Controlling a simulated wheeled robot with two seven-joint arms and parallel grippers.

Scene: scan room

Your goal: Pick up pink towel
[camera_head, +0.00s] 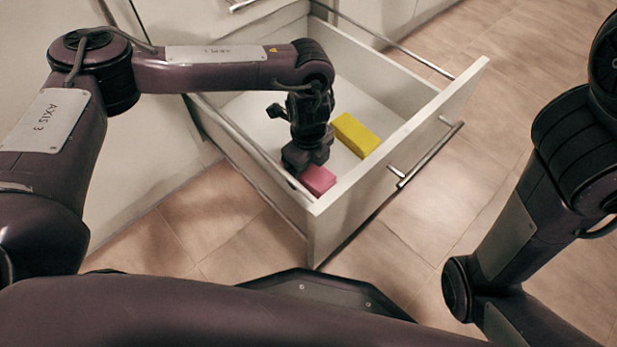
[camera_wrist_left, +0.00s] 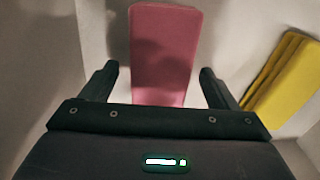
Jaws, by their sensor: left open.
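The pink towel (camera_head: 318,180) is a folded block lying on the floor of an open white drawer, near the drawer's front corner. In the left wrist view the pink towel (camera_wrist_left: 162,50) runs lengthwise between the two fingers. My left gripper (camera_head: 303,160) reaches down into the drawer over the towel and hides part of it. In the left wrist view my left gripper (camera_wrist_left: 158,85) is open, with one finger on each side of the towel. I cannot tell how far above the drawer floor the fingertips are. My right gripper is not in view.
A yellow folded towel (camera_head: 355,135) lies in the drawer beside the pink one; it also shows in the left wrist view (camera_wrist_left: 285,75). The drawer's front panel (camera_head: 400,160) and side walls stand close around my left gripper. The back of the drawer is clear.

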